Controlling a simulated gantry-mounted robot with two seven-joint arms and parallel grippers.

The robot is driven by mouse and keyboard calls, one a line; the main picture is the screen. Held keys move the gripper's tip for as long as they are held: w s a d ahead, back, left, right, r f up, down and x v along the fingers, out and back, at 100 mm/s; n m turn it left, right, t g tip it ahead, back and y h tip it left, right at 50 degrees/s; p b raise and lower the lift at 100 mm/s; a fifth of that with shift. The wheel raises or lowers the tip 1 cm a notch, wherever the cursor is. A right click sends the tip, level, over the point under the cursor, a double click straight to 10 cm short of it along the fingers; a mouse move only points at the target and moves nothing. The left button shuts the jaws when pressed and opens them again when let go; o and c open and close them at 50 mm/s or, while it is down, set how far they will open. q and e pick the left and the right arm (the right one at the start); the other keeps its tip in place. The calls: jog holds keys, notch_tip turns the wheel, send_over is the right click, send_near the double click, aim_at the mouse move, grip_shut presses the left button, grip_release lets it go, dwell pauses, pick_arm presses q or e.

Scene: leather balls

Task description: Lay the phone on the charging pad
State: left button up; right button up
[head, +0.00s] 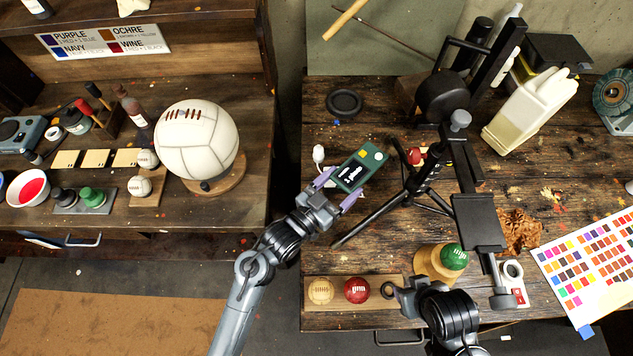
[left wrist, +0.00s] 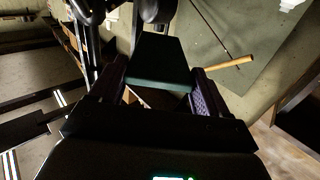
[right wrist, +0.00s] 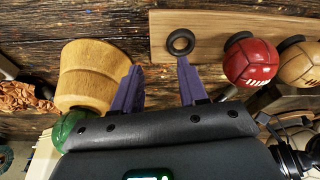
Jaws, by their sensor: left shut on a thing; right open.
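The phone (head: 361,169), a dark green slab with a white print, is held by my left gripper (head: 344,184) above the table's left part. In the left wrist view the phone (left wrist: 160,62) spans the gap between the purple fingers. A flat round black disc (head: 344,102), which looks like the charging pad, lies on the table farther back, apart from the phone. My right gripper (right wrist: 157,82) is open and empty, near the front of the table; its fingers point toward the wooden ball board.
A black tripod stand (head: 416,178) rises just right of the phone. A wooden board (head: 386,286) with a tan ball and a red ball (head: 356,290) lies at the front. A green ball (head: 454,256) sits on a wooden cup (head: 430,264). A large white ball (head: 198,140) stands left.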

jog(key=shift+a+f, duration=0.1)
jog(key=shift+a, duration=0.1)
pick_arm(q)
jog(key=shift+w+a+f+b, duration=0.15)
jog(key=shift+w+a+f, duration=0.45)
jog(key=shift+a+f, duration=0.75)
jog(key=shift+w+a+f+b, duration=0.1)
jog(key=shift+w+a+f, duration=0.45)
jog(key=shift+a+f, duration=0.8)
jog(key=shift+w+a+f+b, duration=0.15)
jog(key=shift+w+a+f, duration=0.65)
jog(key=shift+f, duration=0.85)
pick_arm(e)
jog(key=shift+d+f, duration=0.15)
jog(key=shift+f, duration=0.1)
pick_arm(q)
jog(key=shift+s+a+f, duration=0.1)
jog(key=shift+s+a, duration=0.05)
jog(key=shift+s, duration=0.05)
pick_arm(e)
jog(key=shift+f, duration=0.1)
